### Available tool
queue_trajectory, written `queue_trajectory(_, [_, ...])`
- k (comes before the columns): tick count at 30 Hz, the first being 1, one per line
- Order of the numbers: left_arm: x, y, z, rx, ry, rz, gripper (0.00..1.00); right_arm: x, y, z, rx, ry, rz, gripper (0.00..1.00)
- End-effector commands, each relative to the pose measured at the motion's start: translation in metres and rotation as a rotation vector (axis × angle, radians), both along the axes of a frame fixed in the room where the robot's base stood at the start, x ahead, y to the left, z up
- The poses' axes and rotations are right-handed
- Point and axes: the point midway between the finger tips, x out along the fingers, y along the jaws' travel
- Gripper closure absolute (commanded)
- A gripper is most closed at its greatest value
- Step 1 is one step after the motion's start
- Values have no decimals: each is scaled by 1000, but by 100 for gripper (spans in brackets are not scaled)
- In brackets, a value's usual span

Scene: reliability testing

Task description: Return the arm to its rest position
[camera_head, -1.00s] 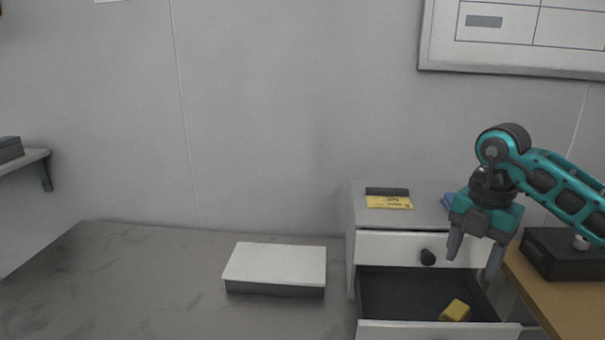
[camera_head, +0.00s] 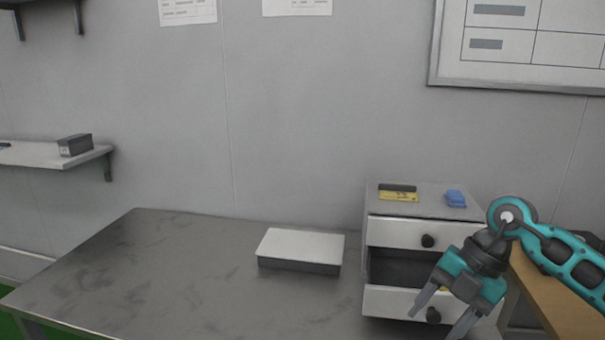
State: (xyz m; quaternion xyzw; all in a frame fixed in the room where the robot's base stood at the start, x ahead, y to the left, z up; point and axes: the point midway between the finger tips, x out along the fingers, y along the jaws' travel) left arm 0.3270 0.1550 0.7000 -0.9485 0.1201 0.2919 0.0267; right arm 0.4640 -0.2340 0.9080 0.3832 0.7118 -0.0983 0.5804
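My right gripper (camera_head: 440,318) comes in from the right on its teal and grey arm. A sliver of a yellow item shows inside that drawer, mostly hidden behind my gripper. The upper drawer is shut, with a dark round knob (camera_head: 428,241). My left gripper is not in view.
A white-topped box (camera_head: 300,246) lies on the grey table (camera_head: 170,270), which is otherwise clear. A yellow label (camera_head: 398,195) and a blue object (camera_head: 455,198) sit on the cabinet. A wooden surface (camera_head: 560,300) stands at right. A wall shelf (camera_head: 50,155) is at left.

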Motion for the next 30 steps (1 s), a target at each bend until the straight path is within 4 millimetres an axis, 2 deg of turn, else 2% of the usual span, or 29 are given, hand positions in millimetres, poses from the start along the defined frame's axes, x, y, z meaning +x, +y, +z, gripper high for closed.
queue_trajectory(1, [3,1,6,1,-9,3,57,-9,30,-5,124,-1,51,39])
queue_trajectory(4, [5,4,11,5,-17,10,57,-24,89,-5,418,-32,112,39])
queue_trajectory(6, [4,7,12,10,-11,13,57,-34,126,5,641,-62,107,39])
queue_trajectory(9, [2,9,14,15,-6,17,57,-41,162,25,945,-113,14,39])
queue_trajectory(12, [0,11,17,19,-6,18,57,-37,175,42,1195,-167,-176,39])
queue_trajectory(15, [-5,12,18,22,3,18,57,-27,168,45,1364,-212,-446,39])
queue_trajectory(17, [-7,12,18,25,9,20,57,-21,156,38,1420,-229,-638,39])
queue_trajectory(20, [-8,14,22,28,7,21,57,-17,128,7,1428,-231,-986,39])
queue_trajectory(21, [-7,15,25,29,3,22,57,-20,116,-11,1401,-220,-1128,39])
queue_trajectory(23, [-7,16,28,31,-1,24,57,-31,99,-41,1333,-190,-1334,39])
queue_trajectory(24, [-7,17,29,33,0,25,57,-42,88,-64,1271,-158,-1461,39])
queue_trajectory(27, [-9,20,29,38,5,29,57,-78,69,-114,1097,-66,-1710,39])
queue_trajectory(30, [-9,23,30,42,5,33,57,-112,61,-149,951,22,-1855,39])
